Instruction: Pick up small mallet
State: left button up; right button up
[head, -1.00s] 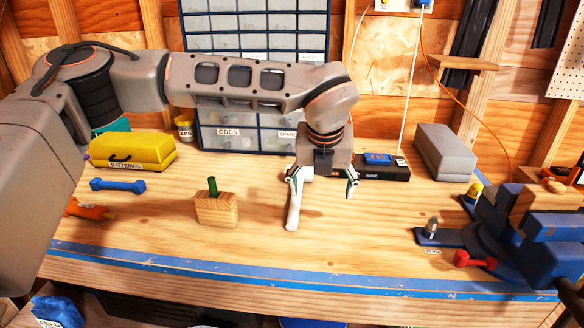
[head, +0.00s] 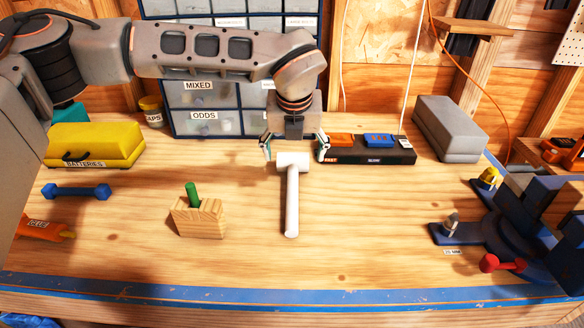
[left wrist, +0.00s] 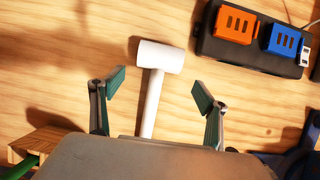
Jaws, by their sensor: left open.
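A small white mallet (head: 292,198) lies on the wooden workbench in the head view, its head at the far end and its handle pointing toward the front edge. It also shows in the left wrist view (left wrist: 159,58), where the lower handle is hidden behind my gripper body. My left gripper (head: 294,148) is open and empty, just behind and above the mallet head in the head view. In the left wrist view, the fingers of the gripper (left wrist: 159,84) stand apart on either side of the mallet and do not touch it. My right gripper is not in view.
A wooden block with a green peg (head: 199,218) stands left of the mallet. A black charger with orange and blue packs (head: 372,151) lies behind right. A blue vise (head: 548,235) is at right, a yellow batteries box (head: 95,143) at left. Bench around the handle is clear.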

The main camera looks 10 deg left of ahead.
aim_at(293, 164)
pick_arm(q)
jog(key=x, duration=0.5)
jog(key=shift+w+a+p, duration=0.1)
jog(key=shift+a+p, duration=0.05)
jog(key=shift+p, duration=0.2)
jog(key=c, duration=1.5)
